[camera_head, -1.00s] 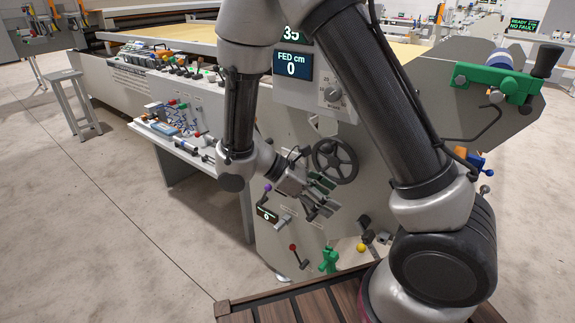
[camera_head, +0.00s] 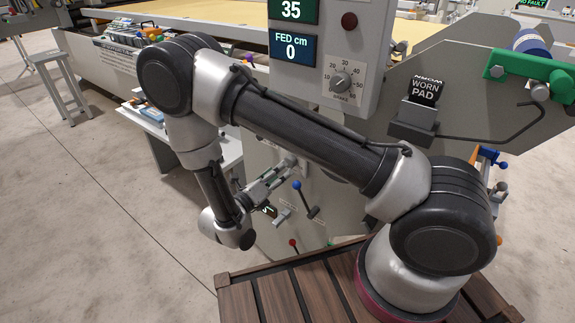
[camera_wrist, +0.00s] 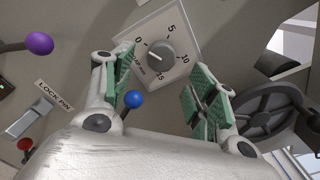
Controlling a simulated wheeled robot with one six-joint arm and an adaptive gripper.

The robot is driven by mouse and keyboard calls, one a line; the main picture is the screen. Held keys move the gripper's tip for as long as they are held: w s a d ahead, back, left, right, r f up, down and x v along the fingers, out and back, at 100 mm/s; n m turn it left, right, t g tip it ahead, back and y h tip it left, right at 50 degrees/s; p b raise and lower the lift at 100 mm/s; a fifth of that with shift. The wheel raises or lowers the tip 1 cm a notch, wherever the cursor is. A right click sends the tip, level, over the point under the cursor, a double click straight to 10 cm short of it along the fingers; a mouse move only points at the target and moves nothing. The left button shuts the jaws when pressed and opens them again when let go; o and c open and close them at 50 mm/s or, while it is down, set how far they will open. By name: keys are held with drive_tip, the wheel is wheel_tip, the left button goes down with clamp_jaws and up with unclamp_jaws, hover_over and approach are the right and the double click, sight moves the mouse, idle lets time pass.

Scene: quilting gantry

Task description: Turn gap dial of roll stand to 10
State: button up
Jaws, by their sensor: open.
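The gap dial (camera_wrist: 160,55) is a dark grey round knob on a pale square plate in the wrist view. Its plate is marked 0, 5, 10 and 15. A light pointer line on the knob appears to point left, between the marks, but the exact reading is unclear. My gripper (camera_wrist: 162,76) is open, with its green-padded fingers on both sides of the knob in the picture. The fingers look apart from the knob, and nothing is between them. In the head view my gripper (camera_head: 275,177) is close to the stand's panel, and I cannot make out the gap dial there.
A blue-ball lever (camera_wrist: 134,100) stands close to the left finger. A purple-ball lever (camera_wrist: 39,44), a lock pin (camera_wrist: 28,118) and a red knob (camera_wrist: 25,144) are at left. A handwheel (camera_wrist: 268,110) is at right. Another dial (camera_head: 342,82) is on the display box.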

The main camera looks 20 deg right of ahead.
drive_tip(key=shift+x, duration=2.7)
drive_tip(key=c, duration=1)
